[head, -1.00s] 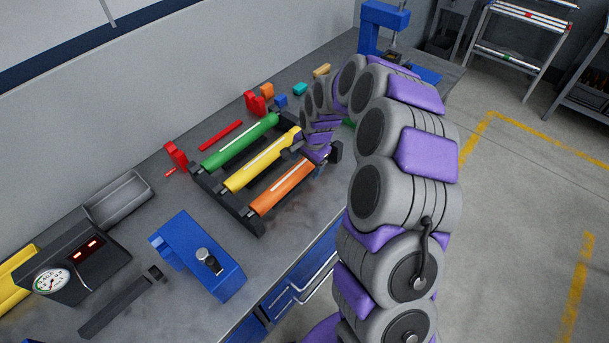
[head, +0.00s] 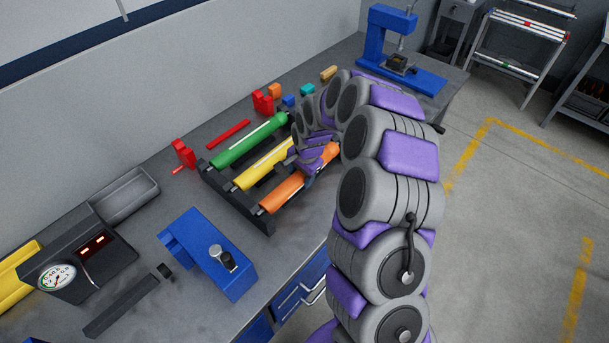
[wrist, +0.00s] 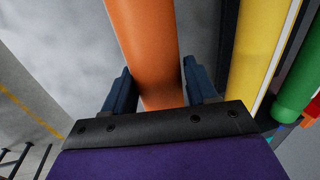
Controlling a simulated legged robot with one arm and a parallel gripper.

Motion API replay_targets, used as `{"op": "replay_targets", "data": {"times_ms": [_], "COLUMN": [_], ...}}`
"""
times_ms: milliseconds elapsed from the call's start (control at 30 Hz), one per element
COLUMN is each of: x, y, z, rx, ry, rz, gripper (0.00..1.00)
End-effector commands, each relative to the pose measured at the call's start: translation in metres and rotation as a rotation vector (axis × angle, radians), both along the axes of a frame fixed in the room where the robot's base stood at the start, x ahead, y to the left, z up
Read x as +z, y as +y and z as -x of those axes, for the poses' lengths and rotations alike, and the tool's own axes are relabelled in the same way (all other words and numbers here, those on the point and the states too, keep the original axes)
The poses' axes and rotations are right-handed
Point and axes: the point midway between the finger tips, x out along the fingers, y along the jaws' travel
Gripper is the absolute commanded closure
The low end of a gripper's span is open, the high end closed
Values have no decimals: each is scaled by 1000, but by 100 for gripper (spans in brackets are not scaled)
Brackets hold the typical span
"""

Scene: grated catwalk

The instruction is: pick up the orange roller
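The orange roller (head: 285,191) lies in the black rack (head: 258,216) on the workbench, nearest the bench's front edge, beside the yellow roller (head: 262,165) and the green roller (head: 247,142). My gripper (head: 318,170) is over the far right end of the orange roller in the head view and hides part of it. In the wrist view my gripper (wrist: 157,80) has one dark blue finger on each side of the orange roller (wrist: 145,40), very close to its sides. The fingers look open around it; contact is not clear.
The yellow roller (wrist: 257,50) runs close to the right finger in the wrist view. Red blocks (head: 263,101) and small coloured pieces lie behind the rack. A blue fixture (head: 210,255) stands in front left, and a blue press (head: 395,55) at the far end.

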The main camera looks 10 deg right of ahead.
Motion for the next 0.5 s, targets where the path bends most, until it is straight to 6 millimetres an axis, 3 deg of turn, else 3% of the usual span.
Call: {"op": "replay_targets", "data": {"times_ms": [300, 500], "x": [-1, 0], "y": [-16, -13], "z": [-3, -2], "rx": [-1, -3], "ry": [-1, -2], "rz": [-20, -15], "gripper": [76, 95]}}
